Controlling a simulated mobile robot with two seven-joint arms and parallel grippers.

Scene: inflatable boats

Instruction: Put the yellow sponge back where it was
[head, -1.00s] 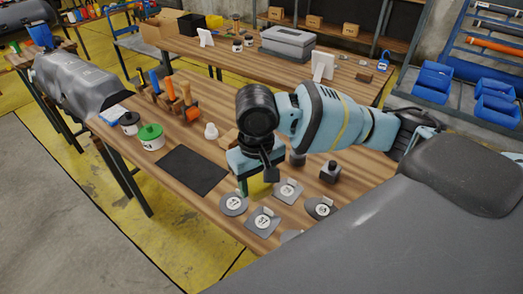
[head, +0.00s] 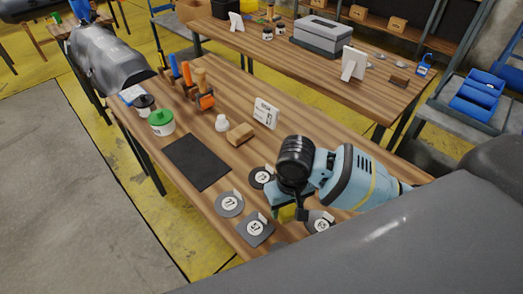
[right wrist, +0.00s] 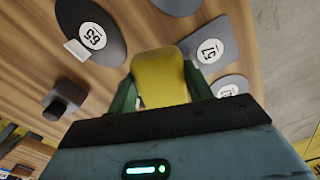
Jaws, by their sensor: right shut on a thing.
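The yellow sponge (right wrist: 160,78) is between the green fingers of my right gripper (right wrist: 155,95) in the right wrist view. In the head view, my right gripper (head: 288,212) is over the near end of the wooden table (head: 225,245), among the round and square grey patches. Only a sliver of the sponge shows under it there. I cannot tell whether the sponge touches the table. My left gripper is not in view.
Grey numbered patches lie around the gripper: a round one (head: 230,204), a square one (head: 255,229) and another (head: 320,222).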

